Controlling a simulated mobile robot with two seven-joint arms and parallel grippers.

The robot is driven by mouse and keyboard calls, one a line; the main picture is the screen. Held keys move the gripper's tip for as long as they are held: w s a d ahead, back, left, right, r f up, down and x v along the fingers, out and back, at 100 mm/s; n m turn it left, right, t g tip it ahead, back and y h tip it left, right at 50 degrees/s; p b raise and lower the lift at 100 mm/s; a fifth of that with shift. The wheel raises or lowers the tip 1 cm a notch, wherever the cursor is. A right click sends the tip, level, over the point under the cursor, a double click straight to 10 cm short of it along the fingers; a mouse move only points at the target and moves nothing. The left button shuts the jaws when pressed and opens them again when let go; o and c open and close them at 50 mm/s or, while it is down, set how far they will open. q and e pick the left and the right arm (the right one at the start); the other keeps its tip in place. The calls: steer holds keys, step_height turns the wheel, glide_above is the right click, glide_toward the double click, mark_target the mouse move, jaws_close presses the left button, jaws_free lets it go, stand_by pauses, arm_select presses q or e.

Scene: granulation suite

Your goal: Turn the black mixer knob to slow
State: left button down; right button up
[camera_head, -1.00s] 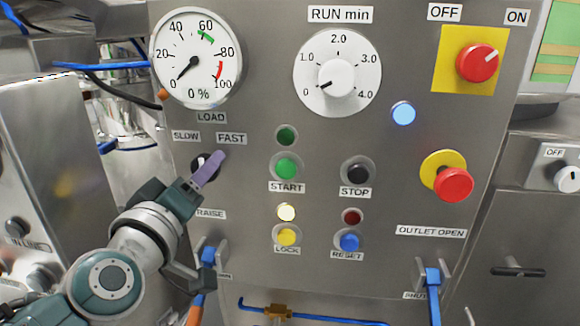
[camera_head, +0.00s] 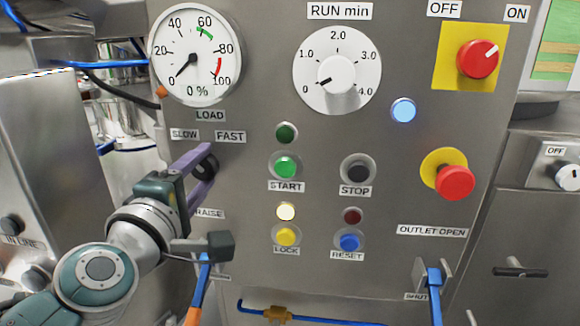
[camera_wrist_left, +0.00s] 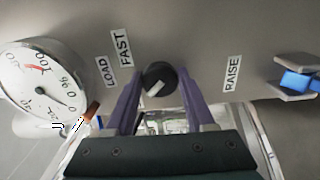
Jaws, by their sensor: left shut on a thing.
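The black mixer knob (camera_head: 206,166) is on the steel panel, below the SLOW label (camera_head: 185,134) and the FAST label (camera_head: 230,136). My left gripper (camera_head: 206,173) reaches it from the lower left, one purple finger above and one below. In the left wrist view the knob (camera_wrist_left: 160,76) sits between the fingertips of my left gripper (camera_wrist_left: 160,85), which is shut on it. A white mark shows on the knob's lower left in that view. The FAST label (camera_wrist_left: 123,47) shows there too; the SLOW label is not visible there. My right gripper is not in view.
The load gauge (camera_head: 195,57) is above the knob. The green START button (camera_head: 286,167) and yellow LOCK button (camera_head: 286,236) are to its right. A blue handle (camera_head: 204,270) is below, partly hidden by my wrist. A red emergency button (camera_head: 455,182) is farther right.

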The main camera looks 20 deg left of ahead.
arm_select(q)
steer(key=shift+n, duration=0.3)
steer(key=shift+c, duration=1.3)
jaws_free()
steer(key=v, duration=1)
steer(key=shift+b, duration=0.4)
steer(key=shift+d, duration=0.1)
